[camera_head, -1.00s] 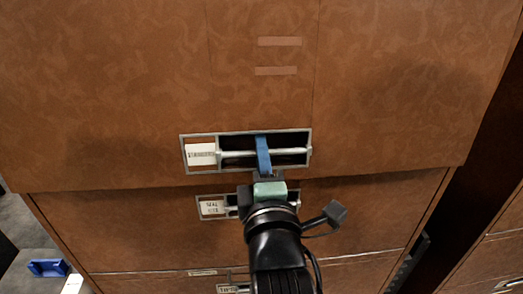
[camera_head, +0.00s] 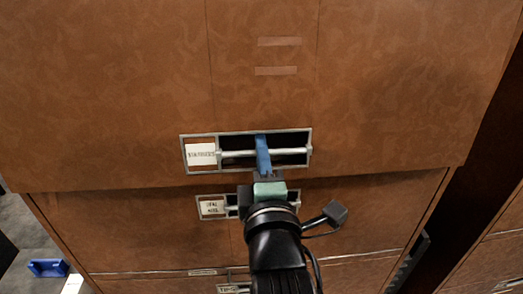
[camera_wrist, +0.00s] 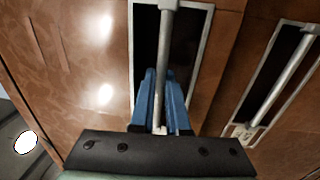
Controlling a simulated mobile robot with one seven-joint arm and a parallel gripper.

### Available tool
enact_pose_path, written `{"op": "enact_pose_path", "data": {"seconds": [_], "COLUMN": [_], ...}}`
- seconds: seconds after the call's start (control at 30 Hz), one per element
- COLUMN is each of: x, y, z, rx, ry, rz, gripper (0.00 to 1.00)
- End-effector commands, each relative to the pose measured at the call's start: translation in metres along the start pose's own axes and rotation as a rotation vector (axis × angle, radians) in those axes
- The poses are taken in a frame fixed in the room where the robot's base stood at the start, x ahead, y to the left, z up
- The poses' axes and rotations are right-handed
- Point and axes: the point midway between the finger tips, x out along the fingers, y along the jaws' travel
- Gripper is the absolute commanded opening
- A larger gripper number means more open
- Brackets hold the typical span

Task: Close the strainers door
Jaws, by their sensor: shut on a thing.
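The strainers door (camera_head: 390,90) is a large brown patterned panel in the head view. Its lower edge stands out over the panel below. Its handle is a silver bar (camera_head: 235,153) in a recessed metal frame, beside a white label (camera_head: 201,154) that appears to read strainers. My gripper (camera_head: 263,155) has blue fingers at the middle of the bar. In the wrist view my gripper (camera_wrist: 160,100) has one finger on each side of the bar (camera_wrist: 166,50), shut on it. The fingers partly hide the bar.
Below is another brown panel (camera_head: 350,215) with its own labelled handle (camera_head: 212,207), partly hidden by my arm. A neighbouring brown cabinet (camera_head: 495,255) stands at right across a dark gap. A blue object (camera_head: 48,267) lies at lower left.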

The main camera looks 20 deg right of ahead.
Motion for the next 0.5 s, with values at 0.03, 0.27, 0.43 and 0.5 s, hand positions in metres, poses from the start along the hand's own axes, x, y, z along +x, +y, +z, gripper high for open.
{"op": "enact_pose_path", "data": {"seconds": [0.03, 0.27, 0.43, 0.5], "x": [0.000, 0.012, 0.023, 0.026], "y": [-0.001, -0.009, -0.009, -0.008], "z": [0.000, 0.000, 0.000, 0.000], "rx": [0.000, -0.001, -0.001, -0.001], "ry": [0.000, -0.001, -0.001, -0.001], "rz": [-0.001, 0.049, 0.095, 0.106], "gripper": [0.00, 0.00, 0.00, 0.00]}}
